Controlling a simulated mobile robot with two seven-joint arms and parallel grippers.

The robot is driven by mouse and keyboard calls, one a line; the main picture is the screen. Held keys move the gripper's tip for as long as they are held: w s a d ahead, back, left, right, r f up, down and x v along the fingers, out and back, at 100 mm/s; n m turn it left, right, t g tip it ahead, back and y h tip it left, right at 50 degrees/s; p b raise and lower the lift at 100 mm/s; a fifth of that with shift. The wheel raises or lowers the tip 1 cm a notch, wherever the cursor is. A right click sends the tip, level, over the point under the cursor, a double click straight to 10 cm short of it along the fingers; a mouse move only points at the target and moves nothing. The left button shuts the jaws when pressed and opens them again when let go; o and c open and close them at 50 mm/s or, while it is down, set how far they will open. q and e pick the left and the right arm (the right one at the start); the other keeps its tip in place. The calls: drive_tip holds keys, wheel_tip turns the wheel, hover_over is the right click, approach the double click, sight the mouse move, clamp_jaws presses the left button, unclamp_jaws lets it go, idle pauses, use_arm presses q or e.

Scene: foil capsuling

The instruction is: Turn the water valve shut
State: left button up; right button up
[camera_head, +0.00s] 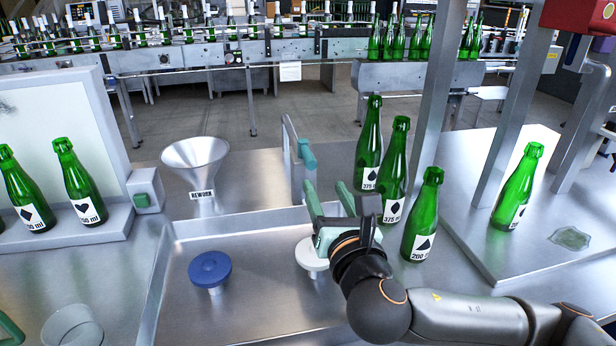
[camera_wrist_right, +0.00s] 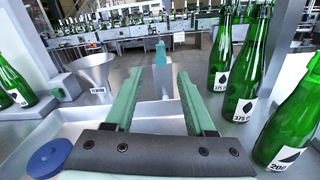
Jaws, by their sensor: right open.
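Two round knobs stand in the sunken metal tray: a blue knob (camera_head: 209,269) on the left and a white knob (camera_head: 306,262) on the right. Nothing in view names either as the water valve. The blue knob also shows in the wrist view (camera_wrist_right: 48,158). My right gripper (camera_head: 328,193) is open and empty, above and partly covering the white knob. Its fingers point toward the back.
Several green bottles (camera_head: 392,175) stand close to the right of my right gripper. A funnel (camera_head: 196,163) marked REWORK is behind the tray (camera_head: 160,275). A clear cup (camera_head: 72,325) is at lower left. The tray's left part is free around the blue knob.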

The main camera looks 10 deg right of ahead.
sight(312, 167)
drive_tip(key=shift+w+f+b, duration=0.15)
drive_tip(key=shift+f+b, duration=0.15)
drive_tip(key=shift+f, duration=0.55)
drive_tip(key=w, duration=1.2)
drive_tip(key=shift+w+r, duration=0.1)
drive_tip(key=shift+w, duration=0.1)
clamp_jaws()
drive_tip(key=shift+d, duration=0.1)
idle(0.3)
